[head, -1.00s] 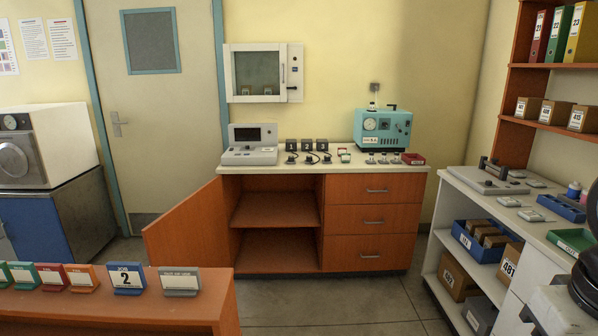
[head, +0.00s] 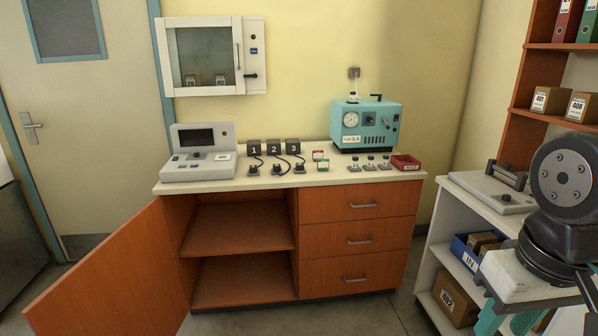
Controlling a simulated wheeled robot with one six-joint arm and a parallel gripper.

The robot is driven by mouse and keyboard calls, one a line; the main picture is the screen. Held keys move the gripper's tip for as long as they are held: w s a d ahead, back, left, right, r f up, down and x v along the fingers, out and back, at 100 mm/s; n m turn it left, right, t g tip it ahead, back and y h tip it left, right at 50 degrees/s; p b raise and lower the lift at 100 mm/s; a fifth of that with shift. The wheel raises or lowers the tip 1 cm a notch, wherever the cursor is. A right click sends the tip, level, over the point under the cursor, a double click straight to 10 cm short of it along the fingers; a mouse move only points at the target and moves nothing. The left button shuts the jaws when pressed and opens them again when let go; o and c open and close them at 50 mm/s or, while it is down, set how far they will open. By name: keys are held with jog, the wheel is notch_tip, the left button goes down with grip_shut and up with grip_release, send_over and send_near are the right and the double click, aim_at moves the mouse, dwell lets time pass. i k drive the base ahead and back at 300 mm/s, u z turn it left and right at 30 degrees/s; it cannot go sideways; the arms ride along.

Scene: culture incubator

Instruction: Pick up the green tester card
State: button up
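Two small cards lie close together on the white counter, between the numbered black blocks and the teal machine. The front one looks like the green tester card (head: 323,166), with a pale face and a green edge. The one behind it (head: 318,155) looks reddish. Both are very small here, so their colours are hard to tell for sure. Part of my arm shows at the right edge, well apart from the cards. I cannot make out my gripper's fingertips in this view.
The counter (head: 400,176) also holds a grey tester (head: 199,160), a teal machine (head: 368,124), several small knobbed pieces and a red tray (head: 405,162). An open orange cabinet door (head: 110,270) juts out at the left. A white shelf unit (head: 440,240) stands at the right.

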aim_at(323, 166)
jog(key=i, duration=2.7)
jog(key=u, duration=0.7)
